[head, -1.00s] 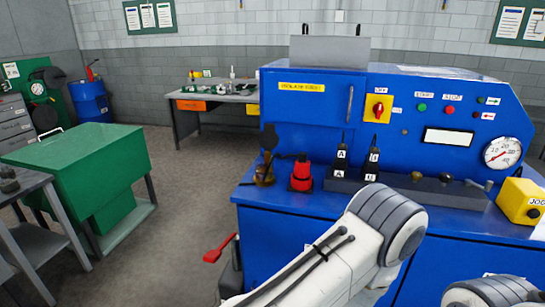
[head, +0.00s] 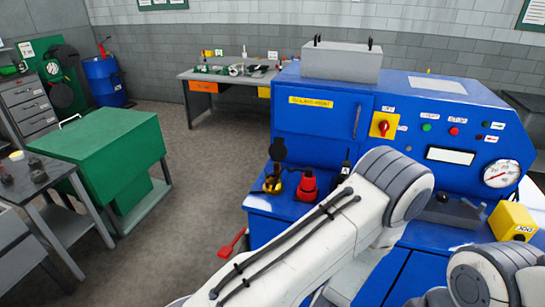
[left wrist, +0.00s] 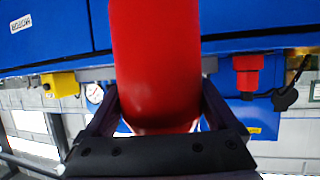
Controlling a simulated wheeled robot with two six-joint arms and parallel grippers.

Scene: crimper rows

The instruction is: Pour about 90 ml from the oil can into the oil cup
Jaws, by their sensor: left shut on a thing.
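My left gripper (left wrist: 157,100) is shut on a large smooth red can body, which I take to be the oil can (left wrist: 153,45); its spout and other end are out of view. Neither the can nor that gripper shows in the head view, where my white arm blocks part of the bench. The oil cup (head: 273,184) is a small brass cup with a raised black lid, at the left end of the blue machine's ledge. It also shows, inverted, in the left wrist view (left wrist: 292,78). My right gripper is out of view.
A red and black fitting (head: 307,187) stands right beside the cup. The blue machine (head: 325,130) rises behind, with a gauge (head: 501,174) and yellow jog box (head: 512,222). A red lever (head: 232,243) sticks out low at left.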

